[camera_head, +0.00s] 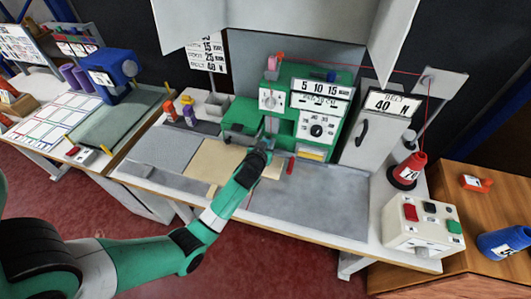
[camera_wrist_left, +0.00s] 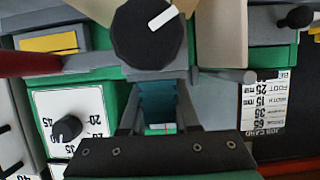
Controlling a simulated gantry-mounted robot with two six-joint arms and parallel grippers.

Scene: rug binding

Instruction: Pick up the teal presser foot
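My left gripper (camera_head: 268,143) reaches in from the lower left to the front of the green machine (camera_head: 345,82), above the tan cloth (camera_head: 222,165). In the left wrist view, my left gripper (camera_wrist_left: 160,88) has its two dark fingers on either side of a teal piece (camera_wrist_left: 157,103), which looks like the presser foot. I cannot tell whether the fingers press on it or stand just apart from it. The teal piece cannot be made out in the head view, where the gripper covers that spot. My right gripper is not in view.
A black dial (camera_wrist_left: 150,30) and a grey bar sit close beyond the fingers. A red lever (camera_head: 290,165) is right of the gripper. A grey bin (camera_head: 212,104) and purple and red items stand left. The grey table pad (camera_head: 315,195) is clear on the right.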

